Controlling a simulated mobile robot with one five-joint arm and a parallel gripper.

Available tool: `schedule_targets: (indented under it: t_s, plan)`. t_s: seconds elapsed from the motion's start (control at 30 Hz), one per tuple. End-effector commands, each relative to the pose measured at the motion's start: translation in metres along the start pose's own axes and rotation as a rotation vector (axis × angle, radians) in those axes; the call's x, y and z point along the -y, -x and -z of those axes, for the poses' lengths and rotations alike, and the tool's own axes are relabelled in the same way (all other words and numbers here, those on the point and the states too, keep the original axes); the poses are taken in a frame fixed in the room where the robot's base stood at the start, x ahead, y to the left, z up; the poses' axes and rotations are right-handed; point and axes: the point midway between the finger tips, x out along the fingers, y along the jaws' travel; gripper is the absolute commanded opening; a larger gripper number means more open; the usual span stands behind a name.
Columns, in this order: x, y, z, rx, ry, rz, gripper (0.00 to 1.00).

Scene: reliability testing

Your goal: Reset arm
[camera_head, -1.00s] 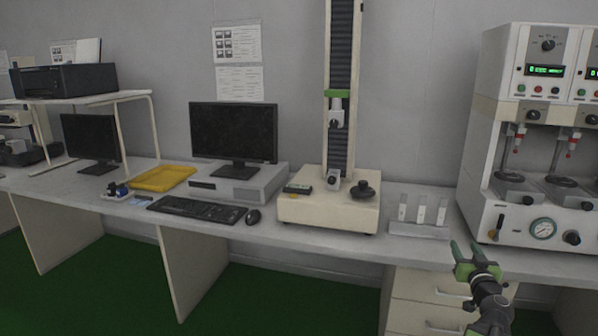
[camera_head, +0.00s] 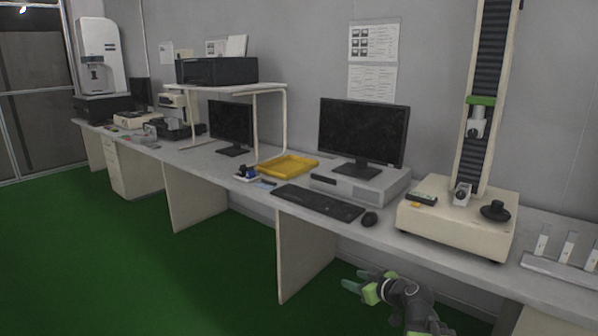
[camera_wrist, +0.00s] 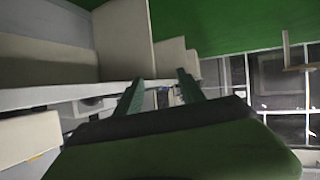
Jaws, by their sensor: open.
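My gripper (camera_head: 357,281) is at the lower right of the head view, in front of the long bench (camera_head: 225,160) and below the level of its top. Its green-tipped fingers point left and stand apart with nothing between them. In the wrist view the two green fingers (camera_wrist: 157,88) also show apart and empty. The bench's side panels and the green floor appear tilted beyond them.
A tensile tester (camera_head: 458,222), mouse (camera_head: 370,219), keyboard (camera_head: 318,202), monitor (camera_head: 362,132) and yellow tray (camera_head: 287,166) stand on the bench. A specimen rack (camera_head: 560,268) is at the right. The green floor (camera_head: 150,270) is clear at the left.

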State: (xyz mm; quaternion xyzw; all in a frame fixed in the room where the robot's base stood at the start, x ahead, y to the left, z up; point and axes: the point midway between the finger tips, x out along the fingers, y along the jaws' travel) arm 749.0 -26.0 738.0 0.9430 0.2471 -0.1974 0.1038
Motion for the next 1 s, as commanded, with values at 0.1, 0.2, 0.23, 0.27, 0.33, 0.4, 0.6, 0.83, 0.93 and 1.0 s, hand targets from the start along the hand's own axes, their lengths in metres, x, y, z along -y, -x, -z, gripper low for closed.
schedule_targets:
  t_s: [0.1, 0.2, 0.23, 0.27, 0.33, 0.4, 0.6, 0.83, 0.93, 1.0]
  plan:
    - [0.081, -0.028, -0.019, 0.171, 0.013, 0.150, 0.47]
    - [0.133, -0.034, -0.050, 0.370, -0.003, 0.225, 0.47]
    - [0.145, -0.032, -0.062, 0.442, -0.015, 0.234, 0.47]
    - [0.153, -0.028, -0.074, 0.519, -0.032, 0.233, 0.47]
    - [0.158, -0.012, -0.103, 0.689, -0.092, 0.189, 0.47]
    - [0.146, 0.010, -0.130, 0.841, -0.176, 0.103, 0.47]
    - [0.128, 0.068, -0.170, 1.130, -0.456, -0.183, 0.47]
    - [0.118, 0.100, -0.112, 1.132, -0.532, -0.220, 0.47]
    - [0.115, 0.113, -0.083, 1.131, -0.531, -0.218, 0.47]
    - [0.113, 0.124, -0.058, 1.130, -0.531, -0.218, 0.47]
